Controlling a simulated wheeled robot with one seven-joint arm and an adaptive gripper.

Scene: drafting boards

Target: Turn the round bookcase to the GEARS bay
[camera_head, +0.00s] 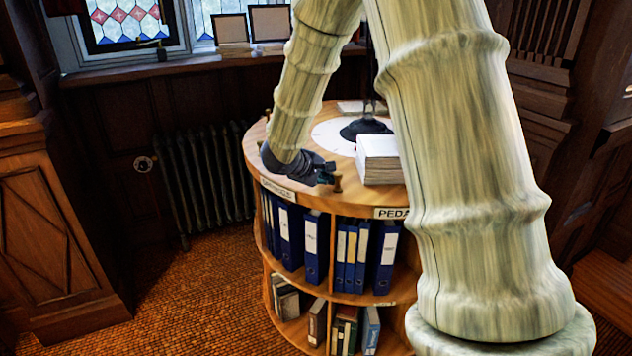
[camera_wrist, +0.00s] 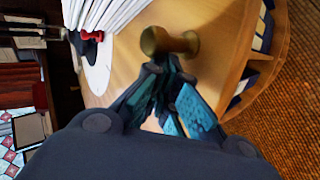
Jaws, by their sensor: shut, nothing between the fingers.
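The round bookcase (camera_head: 345,199) stands in the middle of the head view, with blue binders above and books below. One bay label (camera_head: 392,213) begins "PEDA", the rest hidden behind my arm. Another label (camera_head: 277,189) at the left is too small to read surely. I see no GEARS label. A brass-coloured knob (camera_head: 337,182) stands on the top near the rim; it also shows in the wrist view (camera_wrist: 170,42). My gripper (camera_head: 328,172) is shut and empty, low over the top right beside the knob. I cannot tell whether it touches.
A stack of white paper (camera_head: 380,160) and a dark round lamp base (camera_head: 366,128) stand on the bookcase top. A radiator (camera_head: 208,175) is behind to the left, a wooden cabinet (camera_head: 50,220) further left. Floor at the left front is clear.

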